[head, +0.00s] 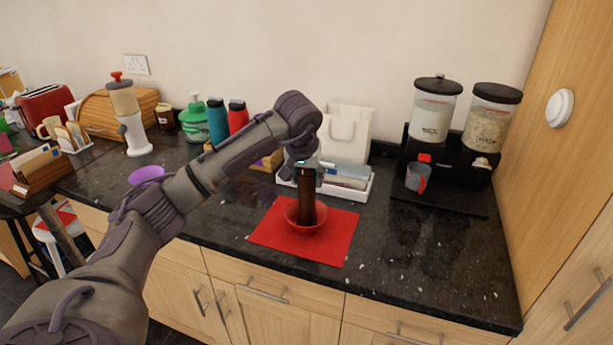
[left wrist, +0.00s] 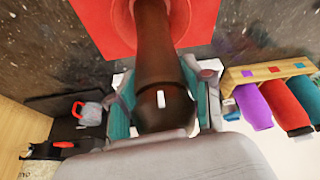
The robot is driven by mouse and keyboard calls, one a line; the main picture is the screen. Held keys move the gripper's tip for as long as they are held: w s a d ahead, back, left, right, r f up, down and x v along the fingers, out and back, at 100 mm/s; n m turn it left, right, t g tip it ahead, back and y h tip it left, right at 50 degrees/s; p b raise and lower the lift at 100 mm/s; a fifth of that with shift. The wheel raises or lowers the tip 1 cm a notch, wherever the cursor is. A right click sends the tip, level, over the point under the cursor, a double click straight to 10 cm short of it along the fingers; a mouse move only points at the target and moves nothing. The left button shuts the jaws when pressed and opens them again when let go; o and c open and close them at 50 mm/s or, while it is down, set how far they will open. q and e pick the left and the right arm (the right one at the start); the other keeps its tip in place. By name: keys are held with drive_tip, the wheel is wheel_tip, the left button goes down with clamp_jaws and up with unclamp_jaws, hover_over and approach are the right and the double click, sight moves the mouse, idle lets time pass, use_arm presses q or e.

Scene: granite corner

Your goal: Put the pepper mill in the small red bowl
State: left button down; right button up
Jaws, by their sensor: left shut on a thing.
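The dark brown pepper mill (head: 307,205) stands about upright with its lower end inside the small red bowl (head: 293,222). The bowl sits on a red mat (head: 335,243) on the counter. My left gripper (head: 306,170) comes down from above and is shut on the mill's top. In the left wrist view the mill (left wrist: 160,50) runs from between the fingers (left wrist: 165,108) down into the bowl (left wrist: 120,18). Whether the mill's foot touches the bowl's bottom is hidden. My right gripper is not in view.
Cereal dispensers (head: 435,108) with a grey cup (head: 417,178) stand at the right. A purple bowl (head: 146,174) is at the left. The counter right of the mat is clear.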

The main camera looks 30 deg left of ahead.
use_arm(q)
drive_tip(key=c, duration=0.8)
unclamp_jaws()
drive_tip(key=shift+f, duration=0.1)
drive_tip(key=shift+c, duration=0.2)
drive_tip(key=o, duration=0.4)
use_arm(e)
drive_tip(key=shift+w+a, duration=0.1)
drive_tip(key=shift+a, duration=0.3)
use_arm(q)
drive_tip(key=shift+r, duration=0.3)
drive_tip(key=shift+s+r, duration=0.15)
drive_tip(key=shift+r, duration=0.2)
drive_tip(key=b+v, duration=0.1)
drive_tip(key=v, duration=1)
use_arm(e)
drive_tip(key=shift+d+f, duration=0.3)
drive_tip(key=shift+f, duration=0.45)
